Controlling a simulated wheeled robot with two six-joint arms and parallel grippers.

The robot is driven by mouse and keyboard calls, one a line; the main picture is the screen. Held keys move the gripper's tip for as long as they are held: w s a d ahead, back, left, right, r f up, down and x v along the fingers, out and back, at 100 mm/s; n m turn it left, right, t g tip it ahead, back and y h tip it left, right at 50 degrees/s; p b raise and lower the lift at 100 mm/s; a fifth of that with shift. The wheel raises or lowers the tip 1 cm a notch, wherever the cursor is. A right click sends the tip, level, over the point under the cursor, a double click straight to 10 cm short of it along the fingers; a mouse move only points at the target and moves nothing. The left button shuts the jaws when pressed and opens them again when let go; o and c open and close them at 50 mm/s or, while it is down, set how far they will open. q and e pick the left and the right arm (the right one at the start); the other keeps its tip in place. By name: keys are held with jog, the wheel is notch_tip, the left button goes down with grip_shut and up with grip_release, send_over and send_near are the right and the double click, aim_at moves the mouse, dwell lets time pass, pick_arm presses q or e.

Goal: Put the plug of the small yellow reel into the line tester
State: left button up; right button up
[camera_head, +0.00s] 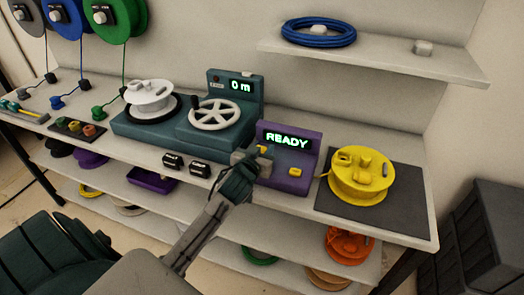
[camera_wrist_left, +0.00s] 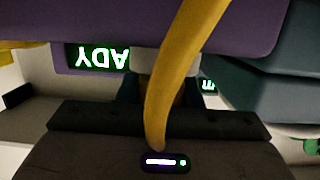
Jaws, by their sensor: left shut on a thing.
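The small yellow reel (camera_head: 358,180) lies on a dark mat at the right of the table. The purple line tester (camera_head: 311,153) stands left of it, its lit display reading READY; its purple body also shows in the left wrist view (camera_wrist_left: 190,25). My left gripper (camera_head: 253,160) is shut on the yellow plug at the tester's left front. Only a small yellow part of the plug (camera_head: 264,149) shows at the fingers. A yellow cable (camera_wrist_left: 168,85) crosses the left wrist view close up. Whether the plug sits in a socket is hidden. My right gripper is not in view.
A shelf (camera_head: 380,60) holds a blue coil (camera_head: 318,32). Lower shelves hold more coils.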

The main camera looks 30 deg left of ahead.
pick_arm(q)
jog(key=shift+f, duration=0.3)
jog(key=o, duration=1)
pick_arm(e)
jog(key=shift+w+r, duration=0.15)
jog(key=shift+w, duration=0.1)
pick_arm(q)
jog(key=shift+r, duration=0.1)
jog(key=shift+r, duration=0.2)
jog(key=shift+v, duration=1.25)
jog(key=shift+b+v, duration=0.3)
jog(key=shift+v, duration=0.65)
jog(key=v, duration=0.7)
jog(key=shift+s+r+b, duration=0.15)
jog(key=shift+s+b, duration=0.1)
jog(key=shift+b, duration=0.1)
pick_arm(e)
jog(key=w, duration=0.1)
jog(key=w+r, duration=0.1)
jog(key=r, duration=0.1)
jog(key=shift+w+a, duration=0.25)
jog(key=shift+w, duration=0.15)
